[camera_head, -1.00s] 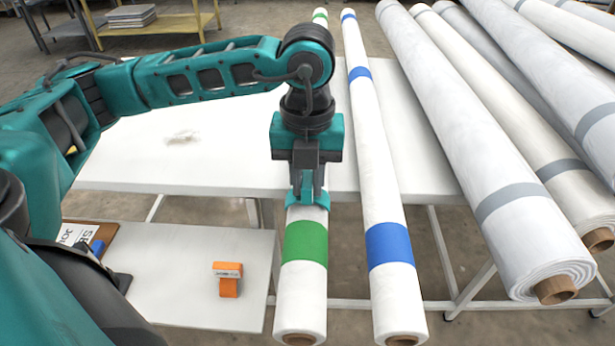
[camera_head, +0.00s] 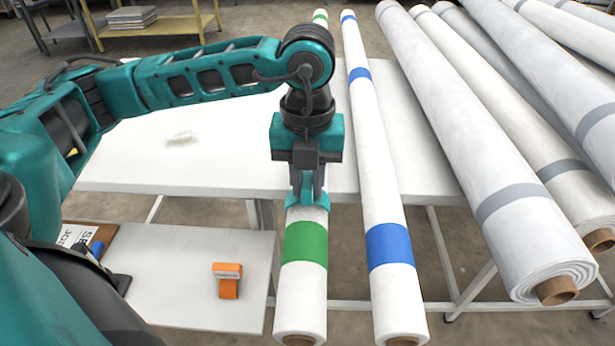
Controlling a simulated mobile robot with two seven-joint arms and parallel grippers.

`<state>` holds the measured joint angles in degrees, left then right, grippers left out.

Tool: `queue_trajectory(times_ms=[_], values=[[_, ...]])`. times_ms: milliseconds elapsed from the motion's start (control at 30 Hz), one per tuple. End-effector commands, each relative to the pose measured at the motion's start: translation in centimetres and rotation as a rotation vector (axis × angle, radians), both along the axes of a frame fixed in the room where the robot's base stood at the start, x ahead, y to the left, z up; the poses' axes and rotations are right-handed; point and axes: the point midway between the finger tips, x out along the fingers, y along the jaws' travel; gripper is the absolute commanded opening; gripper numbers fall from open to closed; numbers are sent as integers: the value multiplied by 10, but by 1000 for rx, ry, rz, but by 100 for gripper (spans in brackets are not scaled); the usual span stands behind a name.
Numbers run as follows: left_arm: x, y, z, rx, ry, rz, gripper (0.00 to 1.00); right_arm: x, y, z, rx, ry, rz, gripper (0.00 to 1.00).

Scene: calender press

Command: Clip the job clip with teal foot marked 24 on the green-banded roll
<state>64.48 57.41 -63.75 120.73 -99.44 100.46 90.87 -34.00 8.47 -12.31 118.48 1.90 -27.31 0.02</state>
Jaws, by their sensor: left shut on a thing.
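The green-banded roll (camera_head: 303,285) is a long white roll with a green band (camera_head: 304,245) near its front end. It lies on the white table and its front end juts past the edge. My left gripper (camera_head: 307,200) points down onto this roll just behind the green band. It is shut on a small teal piece at the roll, which looks like the job clip's foot; no number can be read and the fingers hide most of it. I cannot tell whether the piece is seated on the roll. My right gripper is not in view.
A blue-banded roll (camera_head: 390,245) lies close to the right, and several thick grey-banded rolls (camera_head: 490,150) lie beyond. An orange item (camera_head: 228,280) stands on the low white shelf (camera_head: 180,260) at left, near a brown board (camera_head: 90,240). The white table (camera_head: 180,165) is clear at left.

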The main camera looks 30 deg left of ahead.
Motion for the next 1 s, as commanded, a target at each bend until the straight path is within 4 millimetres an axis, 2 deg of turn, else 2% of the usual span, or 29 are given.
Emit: queue_trajectory(times_ms=[1000], values=[[0, 0, -7, 0, 0, 0, 0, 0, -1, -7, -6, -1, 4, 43]])
